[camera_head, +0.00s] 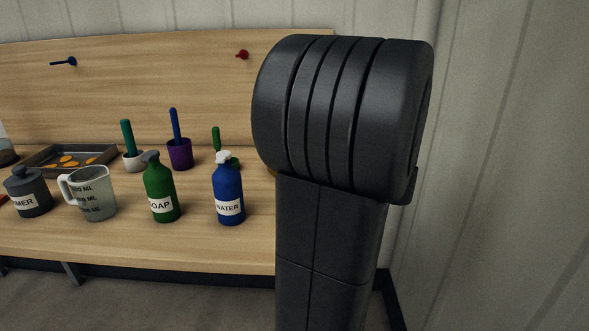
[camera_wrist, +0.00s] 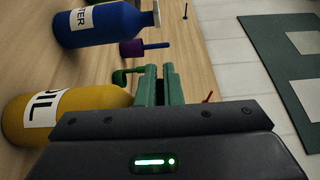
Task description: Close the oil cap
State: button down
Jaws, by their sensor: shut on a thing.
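The yellow oil bottle (camera_wrist: 85,105) shows at the lower left of the wrist view, with a white label reading "OIL" in part. Its top end points toward my gripper (camera_wrist: 158,72). My gripper's two green fingers are close together at the bottle's top and shut on the cap there. The cap itself is hidden by the fingers and gripper body, so I cannot tell how it sits on the neck. In the head view my arm covers the place of the oil bottle and gripper.
The blue water bottle (camera_head: 229,194) and green soap bottle (camera_head: 160,190) stand left of my arm on the wooden bench (camera_head: 130,243). A wall is at right.

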jog(key=c, duration=1.6)
grip_release()
jog(key=shift+o, duration=0.2)
jog(key=p+v, duration=0.1)
jog(key=v, duration=1.3)
jog(key=shift+a, duration=0.1)
jog(key=x, duration=1.4)
jog(key=shift+b, duration=0.4)
jog(key=shift+r+p, duration=0.15)
jog(key=shift+p, duration=0.2)
